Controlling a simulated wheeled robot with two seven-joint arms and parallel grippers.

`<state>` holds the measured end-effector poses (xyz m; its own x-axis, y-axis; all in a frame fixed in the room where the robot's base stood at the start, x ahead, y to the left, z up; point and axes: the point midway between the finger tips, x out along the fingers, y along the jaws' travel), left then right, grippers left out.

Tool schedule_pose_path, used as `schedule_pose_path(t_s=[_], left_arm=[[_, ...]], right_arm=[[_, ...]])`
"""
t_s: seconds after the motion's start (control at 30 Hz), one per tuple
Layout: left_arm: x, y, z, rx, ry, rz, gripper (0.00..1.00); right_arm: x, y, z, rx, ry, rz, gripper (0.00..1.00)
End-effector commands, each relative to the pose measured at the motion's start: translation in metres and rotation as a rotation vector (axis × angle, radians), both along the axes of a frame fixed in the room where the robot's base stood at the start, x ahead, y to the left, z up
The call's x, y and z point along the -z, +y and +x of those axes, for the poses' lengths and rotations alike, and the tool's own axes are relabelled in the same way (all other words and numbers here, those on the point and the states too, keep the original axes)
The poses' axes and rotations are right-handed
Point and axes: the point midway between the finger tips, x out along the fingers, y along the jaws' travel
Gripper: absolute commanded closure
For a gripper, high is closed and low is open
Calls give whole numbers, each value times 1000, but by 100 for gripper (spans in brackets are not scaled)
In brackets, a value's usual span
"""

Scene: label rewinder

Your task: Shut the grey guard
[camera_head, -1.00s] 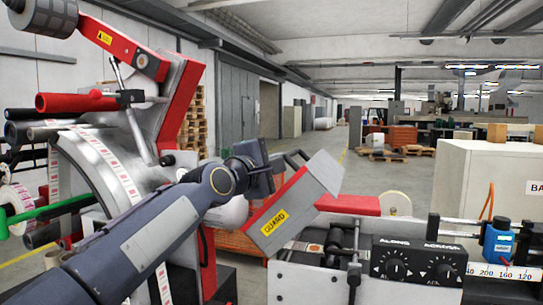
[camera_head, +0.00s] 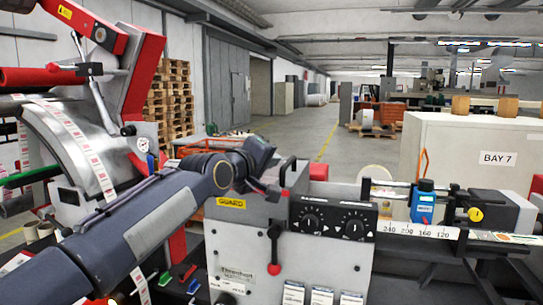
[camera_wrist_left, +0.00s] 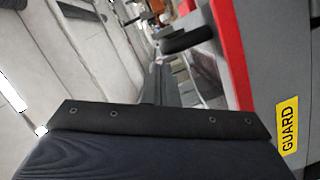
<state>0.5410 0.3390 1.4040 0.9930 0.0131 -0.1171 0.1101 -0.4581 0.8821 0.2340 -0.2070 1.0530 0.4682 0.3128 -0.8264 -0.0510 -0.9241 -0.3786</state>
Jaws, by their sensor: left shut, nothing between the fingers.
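The grey guard (camera_head: 262,208), with a yellow GUARD label (camera_head: 231,203), sits level and low on the front of the grey machine in the head view. A black handle (camera_head: 288,170) stands up from its top. My left gripper (camera_head: 272,188) is shut and empty at the top of the guard, close to the handle; whether it touches is hard to tell. In the left wrist view the guard (camera_wrist_left: 294,65) stands along the right edge, with its label (camera_wrist_left: 288,127) turned on its side. My right gripper is not in view.
A control panel (camera_head: 333,219) with two knobs is right of the guard. A red-knobbed lever (camera_head: 274,268) hangs below it. A blue unit (camera_head: 424,205) sits on a scaled rail farther right. A red-armed roll stand is at left, behind my left arm.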

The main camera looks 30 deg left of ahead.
Motion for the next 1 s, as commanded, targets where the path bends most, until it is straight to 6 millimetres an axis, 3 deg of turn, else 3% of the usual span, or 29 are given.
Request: schedule_pose_path(t_s=[0.2,0.73,1.0], left_arm=[[9,1,0,0,1,0,100],[12,0,0,3,4,-2,100],[-7,4,0,2,-1,-2,100]], right_arm=[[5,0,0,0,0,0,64],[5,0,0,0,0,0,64],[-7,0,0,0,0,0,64]])
